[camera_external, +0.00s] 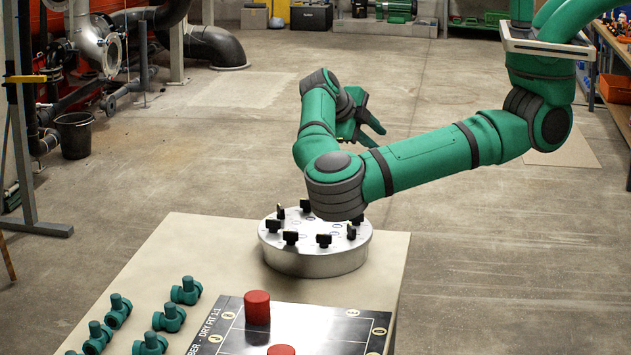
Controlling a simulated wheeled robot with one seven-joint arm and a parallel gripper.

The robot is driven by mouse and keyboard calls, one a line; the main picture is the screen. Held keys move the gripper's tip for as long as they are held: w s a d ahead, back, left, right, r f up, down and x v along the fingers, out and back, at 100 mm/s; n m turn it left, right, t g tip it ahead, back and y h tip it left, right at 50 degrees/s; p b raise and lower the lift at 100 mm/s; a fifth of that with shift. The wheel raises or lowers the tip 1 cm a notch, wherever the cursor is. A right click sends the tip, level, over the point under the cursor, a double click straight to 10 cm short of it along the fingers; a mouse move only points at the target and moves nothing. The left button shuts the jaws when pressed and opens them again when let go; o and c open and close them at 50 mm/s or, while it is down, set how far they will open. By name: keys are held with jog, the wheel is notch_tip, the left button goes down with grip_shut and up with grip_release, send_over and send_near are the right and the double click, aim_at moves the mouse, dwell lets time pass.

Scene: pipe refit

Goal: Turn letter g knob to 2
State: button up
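A round silver dial base (317,262) stands on a beige tabletop. Several black knobs are set in a ring on its top, among them a front knob (290,238) and a front-right knob (323,240). Small ring markings lie inside the ring, but no letters or numbers are legible, so I cannot tell which knob is g. My arm's elbow hides part of the far right of the disc. My gripper (374,134) is behind and above the disc, clear of every knob. Its green fingers appear spread apart, with nothing seen between them.
On the beige table (190,245), several green pipe fittings (169,318) stand at the front left. A black printed board (235,330) with red cylinders (257,307) lies in front of the disc. The floor behind is open; a black bucket (74,135) stands far left.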

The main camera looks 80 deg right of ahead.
jog(key=w+a+f+n+t+y, duration=0.2)
jog(key=w+a+f+t+y, duration=0.15)
jog(key=w+a, duration=0.55)
jog(key=n+t+y, duration=0.2)
jog(key=y, duration=0.3)
send_near(291, 231)
notch_tip(291, 231, down, 9)
jog(key=shift+r, duration=0.15)
jog(key=shift+c, duration=0.3)
grip_shut()
